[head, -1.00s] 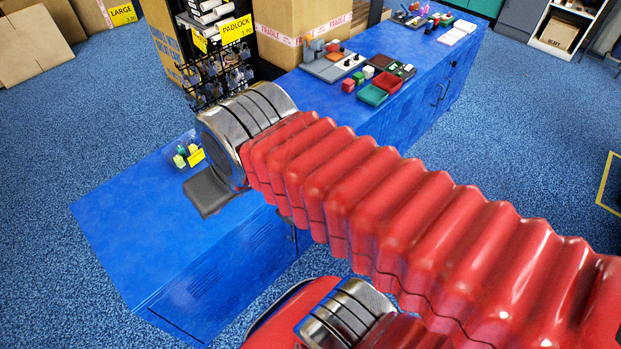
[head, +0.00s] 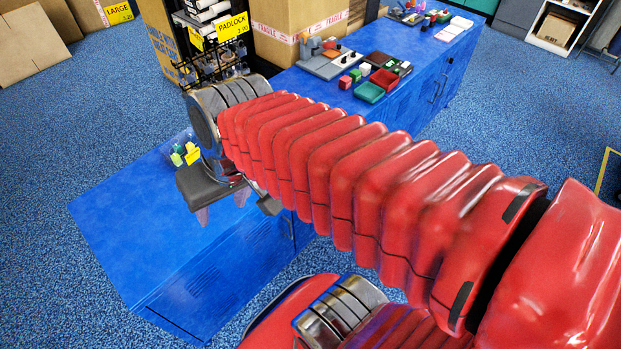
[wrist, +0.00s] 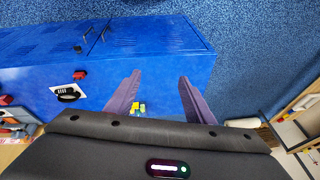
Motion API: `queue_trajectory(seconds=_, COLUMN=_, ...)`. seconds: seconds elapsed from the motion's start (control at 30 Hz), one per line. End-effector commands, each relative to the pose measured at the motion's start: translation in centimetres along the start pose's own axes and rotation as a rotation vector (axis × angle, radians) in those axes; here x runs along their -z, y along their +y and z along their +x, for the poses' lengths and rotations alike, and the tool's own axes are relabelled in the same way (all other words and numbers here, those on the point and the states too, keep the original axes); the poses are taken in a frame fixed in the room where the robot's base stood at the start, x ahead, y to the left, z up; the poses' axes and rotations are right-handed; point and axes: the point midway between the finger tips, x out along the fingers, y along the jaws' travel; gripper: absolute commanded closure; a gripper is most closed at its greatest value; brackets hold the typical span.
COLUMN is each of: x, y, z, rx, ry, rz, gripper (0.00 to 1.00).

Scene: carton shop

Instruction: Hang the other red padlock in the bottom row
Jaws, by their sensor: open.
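My gripper (head: 222,205) is open and empty above the left part of the blue counter; its two purple-grey fingers stand wide apart in the wrist view (wrist: 158,97). A small red object (wrist: 79,74), possibly a padlock, lies on the counter left of the fingers in the wrist view. My arm appears to hide that spot in the head view. The wire rack (head: 204,60) with the yellow PADLOCK sign (head: 233,27) stands beyond my wrist. Dark small items hang on it, partly hidden by my arm; its bottom row cannot be made out.
A clear bin (head: 184,152) with yellow and green items stands on the counter (head: 130,215). A black object on a white patch (wrist: 68,93) lies near the red object. A grey tray (head: 325,66) and a green box (head: 369,93) stand farther right. A carton (head: 290,30) is behind.

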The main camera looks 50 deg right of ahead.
Motion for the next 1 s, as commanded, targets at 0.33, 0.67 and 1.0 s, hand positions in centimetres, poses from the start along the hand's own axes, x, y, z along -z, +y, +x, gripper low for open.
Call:
queue_trajectory(seconds=0.33, x=-0.3, y=-0.2, z=4.5, rx=0.161, ry=-0.253, rz=0.313, gripper=0.52)
queue_trajectory(seconds=0.67, x=1.1, y=-0.4, z=7.8, rx=0.352, ry=-0.433, rz=0.626, gripper=0.52)
queue_trajectory(seconds=1.0, x=4.0, y=1.0, z=11.1, rx=0.582, ry=-0.557, rz=0.963, gripper=0.52)
